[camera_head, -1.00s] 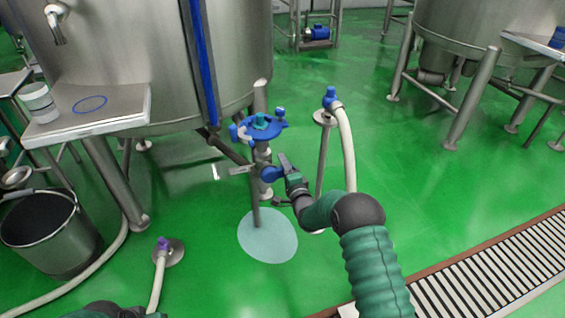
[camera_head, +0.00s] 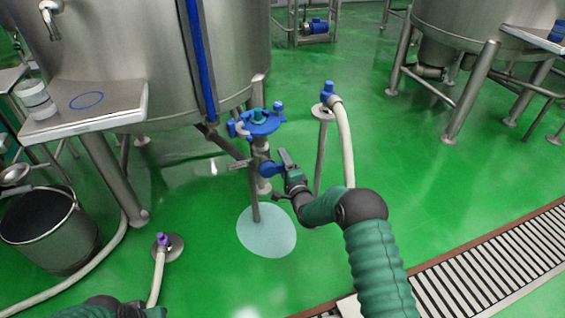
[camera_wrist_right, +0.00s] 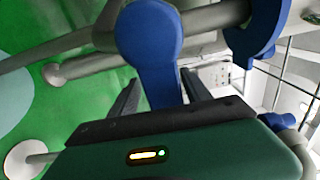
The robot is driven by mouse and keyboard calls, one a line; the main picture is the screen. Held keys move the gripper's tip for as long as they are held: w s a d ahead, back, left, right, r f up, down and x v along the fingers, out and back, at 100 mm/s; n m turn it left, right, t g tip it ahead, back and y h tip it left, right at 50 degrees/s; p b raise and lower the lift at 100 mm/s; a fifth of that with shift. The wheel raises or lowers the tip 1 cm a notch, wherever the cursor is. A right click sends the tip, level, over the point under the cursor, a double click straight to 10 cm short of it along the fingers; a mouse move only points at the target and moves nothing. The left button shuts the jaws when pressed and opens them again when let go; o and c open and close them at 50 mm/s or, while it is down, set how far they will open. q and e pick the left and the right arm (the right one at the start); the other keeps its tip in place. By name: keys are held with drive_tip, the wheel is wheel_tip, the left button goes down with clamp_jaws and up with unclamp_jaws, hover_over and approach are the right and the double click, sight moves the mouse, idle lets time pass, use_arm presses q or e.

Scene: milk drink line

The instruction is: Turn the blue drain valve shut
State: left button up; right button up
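The blue drain valve handle (camera_head: 270,168) sits on the pipework under the steel tank, below a blue ring-shaped part (camera_head: 259,123). In the right wrist view the blue handle (camera_wrist_right: 150,45) has a rounded head, and its narrower arm reaches down between my two fingers. My right gripper (camera_head: 282,164) is at the handle. In the wrist view its fingers (camera_wrist_right: 160,95) are apart on either side of the handle, with a gap visible on the left. Whether the right finger touches it is unclear. My left gripper is outside the frame; only part of that arm shows at the bottom left.
A pale round patch (camera_head: 266,233) lies on the green floor below the valve. A hose stand with a blue fitting (camera_head: 327,91) is close to the right. A bucket (camera_head: 50,230) and a purple-topped hose fitting (camera_head: 162,240) are left. A floor grate (camera_head: 470,262) lies right.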

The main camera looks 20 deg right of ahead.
drive_tip(key=shift+a+r, duration=0.1)
drive_tip(key=s+p, duration=0.8)
drive_tip(key=s, duration=0.9)
drive_tip(key=shift+d, duration=0.35)
drive_tip(key=shift+w, duration=0.1)
